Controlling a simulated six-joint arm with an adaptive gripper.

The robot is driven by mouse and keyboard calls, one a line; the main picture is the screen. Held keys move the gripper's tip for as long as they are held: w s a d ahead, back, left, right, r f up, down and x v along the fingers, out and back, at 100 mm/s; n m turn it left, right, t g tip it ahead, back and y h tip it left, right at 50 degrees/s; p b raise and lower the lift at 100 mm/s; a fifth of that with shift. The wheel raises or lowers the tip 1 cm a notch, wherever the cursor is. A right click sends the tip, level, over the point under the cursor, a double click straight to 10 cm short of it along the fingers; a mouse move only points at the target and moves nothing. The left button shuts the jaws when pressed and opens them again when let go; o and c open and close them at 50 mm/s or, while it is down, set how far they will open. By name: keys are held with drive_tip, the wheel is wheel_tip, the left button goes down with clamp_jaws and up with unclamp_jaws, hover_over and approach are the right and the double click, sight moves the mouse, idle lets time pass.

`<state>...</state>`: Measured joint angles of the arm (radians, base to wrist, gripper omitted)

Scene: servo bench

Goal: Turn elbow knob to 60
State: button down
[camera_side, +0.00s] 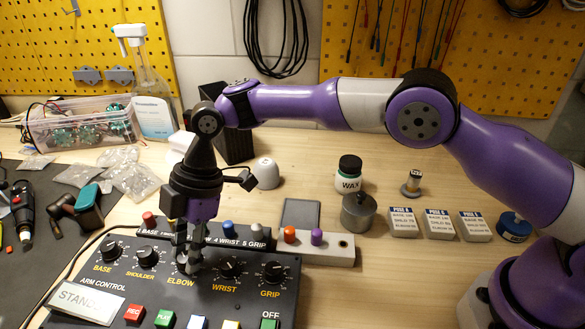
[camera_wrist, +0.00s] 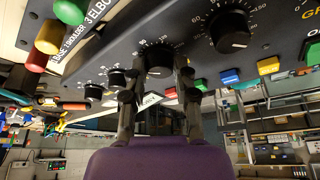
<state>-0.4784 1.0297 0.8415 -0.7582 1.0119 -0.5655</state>
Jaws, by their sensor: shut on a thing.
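The black arm control box (camera_side: 120,285) lies on the bench with a row of knobs labelled base, shoulder, elbow, wrist and grip. My gripper (camera_side: 188,262) points down over the elbow knob, its fingers shut on it; the knob is mostly hidden there. In the wrist view the elbow knob (camera_wrist: 158,58) sits between the fingertips of my gripper (camera_wrist: 157,85). Its white pointer line shows faintly, but I cannot read its setting. The wrist knob (camera_side: 231,268) is just to the right, the shoulder knob (camera_side: 147,257) to the left.
Coloured buttons, such as the red REC button (camera_side: 134,313), line the box's front. A strip of coloured pegs (camera_side: 330,249) stands behind it. A wax jar (camera_side: 348,174), a metal pot (camera_side: 358,212) and white labelled boxes (camera_side: 440,224) stand to the right. A STANDBY card (camera_side: 86,301) lies at left.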

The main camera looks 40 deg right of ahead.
drive_tip(key=shift+f, duration=0.1)
idle(0.4)
drive_tip(key=c, duration=0.6)
unclamp_jaws()
drive_tip(key=shift+c, duration=0.2)
drive_tip(key=shift+d+r, duration=0.2)
drive_tip(key=shift+r, duration=0.25)
drive_tip(key=v, duration=0.2)
drive_tip(key=shift+w+d+r, duration=0.15)
drive_tip(key=shift+d+r, duration=0.05)
drive_tip(key=shift+d, duration=0.05)
drive_tip(key=w+d, duration=0.2)
drive_tip(key=d, duration=0.9)
drive_tip(key=shift+d, duration=0.25)
drive_tip(key=shift+w+f, duration=0.1)
